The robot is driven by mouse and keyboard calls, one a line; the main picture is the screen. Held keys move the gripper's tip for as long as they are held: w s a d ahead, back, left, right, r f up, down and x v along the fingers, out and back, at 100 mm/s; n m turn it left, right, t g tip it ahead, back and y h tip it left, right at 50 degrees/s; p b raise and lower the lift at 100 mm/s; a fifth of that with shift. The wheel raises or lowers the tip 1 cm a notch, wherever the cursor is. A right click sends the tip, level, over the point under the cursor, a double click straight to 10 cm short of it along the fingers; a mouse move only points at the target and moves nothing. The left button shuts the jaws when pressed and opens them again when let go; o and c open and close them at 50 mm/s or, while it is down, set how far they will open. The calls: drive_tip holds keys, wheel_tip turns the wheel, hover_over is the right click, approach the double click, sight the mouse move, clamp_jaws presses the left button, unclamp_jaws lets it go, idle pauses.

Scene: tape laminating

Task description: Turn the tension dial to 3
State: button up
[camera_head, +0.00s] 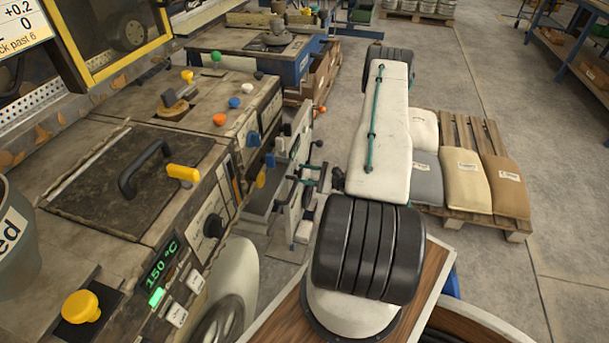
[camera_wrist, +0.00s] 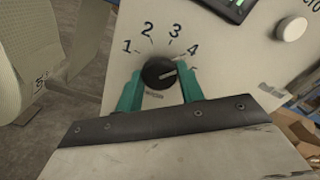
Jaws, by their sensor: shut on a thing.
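The tension dial (camera_wrist: 158,73) is a round black knob on a pale panel in the wrist view. The numbers 1, 2, 3 and 4 are printed around its upper side. A light pointer line on the knob faces right and slightly up, at or just below the 4, well past the 3. My gripper (camera_wrist: 160,80) has its teal fingers shut on the dial, one on each side. In the head view my gripper is small and dark among the parts beyond the near machine, and I cannot make out the dial there.
A white button (camera_wrist: 291,28) and part of a green display (camera_wrist: 238,7) sit on the same panel. In the head view, a machine with a 150 °C display (camera_head: 162,264) and a yellow knob (camera_head: 80,306) stands at left. A pallet of sacks (camera_head: 516,229) is at right.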

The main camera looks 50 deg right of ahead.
drive_tip(key=shift+n, duration=4.2)
drive_tip(key=shift+s, duration=0.1)
drive_tip(key=o, duration=1)
drive_tip(key=shift+c, duration=0.2)
drive_tip(key=v, duration=0.7)
drive_tip(key=shift+s+d, duration=0.2)
drive_tip(key=shift+s, duration=0.15)
drive_tip(key=shift+a, duration=0.1)
